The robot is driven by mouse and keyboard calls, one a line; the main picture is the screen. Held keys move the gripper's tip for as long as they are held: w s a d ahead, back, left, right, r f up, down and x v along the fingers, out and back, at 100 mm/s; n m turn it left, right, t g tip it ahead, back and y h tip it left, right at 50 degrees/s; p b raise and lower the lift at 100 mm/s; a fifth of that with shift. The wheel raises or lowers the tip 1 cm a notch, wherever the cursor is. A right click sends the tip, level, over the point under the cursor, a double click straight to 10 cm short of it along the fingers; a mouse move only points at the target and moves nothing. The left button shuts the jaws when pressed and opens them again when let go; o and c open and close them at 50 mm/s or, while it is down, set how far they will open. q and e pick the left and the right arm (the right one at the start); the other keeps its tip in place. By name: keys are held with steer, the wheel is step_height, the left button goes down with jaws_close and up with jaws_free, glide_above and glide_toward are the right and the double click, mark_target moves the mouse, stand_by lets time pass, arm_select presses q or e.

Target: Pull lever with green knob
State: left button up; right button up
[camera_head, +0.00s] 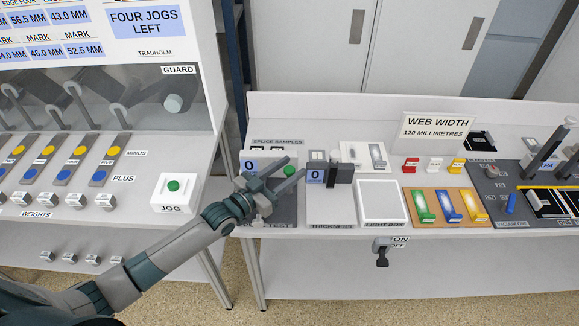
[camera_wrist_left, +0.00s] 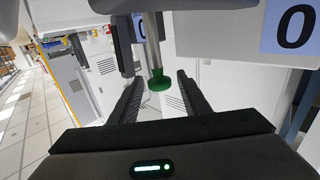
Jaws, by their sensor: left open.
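The green knob (camera_wrist_left: 160,82) sits at the end of a grey rod, the lever (camera_wrist_left: 153,45), in the left wrist view. In the head view the knob (camera_head: 289,170) shows as a small green spot among my fingers, by the splice test unit; the rod is mostly hidden there. My left gripper (camera_head: 295,167) is open, with one finger on each side of the knob. In the left wrist view the fingers (camera_wrist_left: 159,92) show gaps to the knob on both sides. My right gripper is not in view.
The thickness gauge (camera_head: 340,172) stands just right of my gripper, with a light box (camera_head: 381,203) beyond it. A white box with a green JOG button (camera_head: 173,185) is on the left panel. A gap separates the two benches. A black switch handle (camera_head: 382,257) hangs under the front edge.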

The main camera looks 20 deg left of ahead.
arm_select(q)
steer(key=shift+w+d, duration=0.1)
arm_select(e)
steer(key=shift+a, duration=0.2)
arm_select(q)
jaws_close()
